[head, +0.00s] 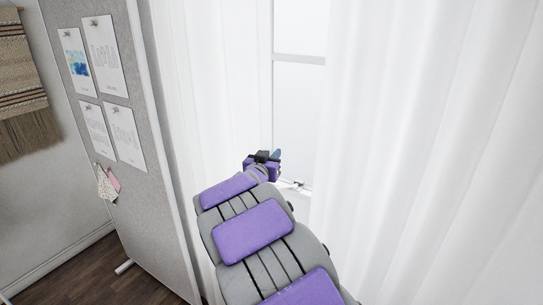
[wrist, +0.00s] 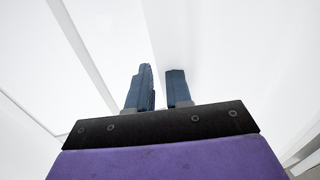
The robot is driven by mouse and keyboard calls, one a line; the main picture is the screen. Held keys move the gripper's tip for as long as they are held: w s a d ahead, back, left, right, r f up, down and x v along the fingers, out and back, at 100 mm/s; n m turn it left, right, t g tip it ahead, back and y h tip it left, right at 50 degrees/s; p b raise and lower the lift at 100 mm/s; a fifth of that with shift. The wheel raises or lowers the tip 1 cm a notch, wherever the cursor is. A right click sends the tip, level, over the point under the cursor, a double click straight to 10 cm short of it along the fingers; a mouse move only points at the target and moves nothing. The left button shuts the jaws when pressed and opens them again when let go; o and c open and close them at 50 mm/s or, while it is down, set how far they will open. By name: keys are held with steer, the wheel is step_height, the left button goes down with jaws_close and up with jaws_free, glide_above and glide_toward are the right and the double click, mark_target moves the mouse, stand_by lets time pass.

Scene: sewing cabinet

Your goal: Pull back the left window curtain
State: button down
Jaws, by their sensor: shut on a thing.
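The left curtain (head: 218,80) is white, sheer and softly folded. It hangs on the left side of the bright window (head: 298,110) in the head view. My gripper (head: 276,154) is at this curtain's inner edge, about mid-height in the picture. In the wrist view, the two blue fingers of my gripper (wrist: 160,72) stand a narrow gap apart, with white cloth between them. It is shut on the left curtain's edge. White on white makes the exact grip hard to see. My arm hides the lower part of the curtain.
The right curtain (head: 420,110) hangs full on the right side of the window. A grey pinboard partition (head: 125,150) with pinned papers (head: 103,52) stands close to the left of the left curtain. A woven hanging (head: 20,75) is at far left. Dark wooden floor (head: 75,270) shows below.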

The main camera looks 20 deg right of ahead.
steer(key=shift+w+a, duration=0.1)
steer(key=w+a+p, duration=0.6)
steer(key=w+p, duration=0.3)
steer(key=p, duration=0.2)
steer(key=w+a+p, duration=0.7)
steer(key=w+p, duration=0.3)
steer(key=p, duration=0.1)
steer(key=shift+w+a, duration=0.15)
steer(key=shift+w, duration=0.15)
steer(key=shift+r, duration=0.15)
steer(key=c, duration=1.5)
jaws_free()
steer(key=shift+o, duration=1.4)
steer(key=shift+w+a+f, duration=0.1)
steer(key=shift+w+f, duration=0.1)
steer(key=shift+w, duration=0.1)
steer(key=shift+s, duration=0.1)
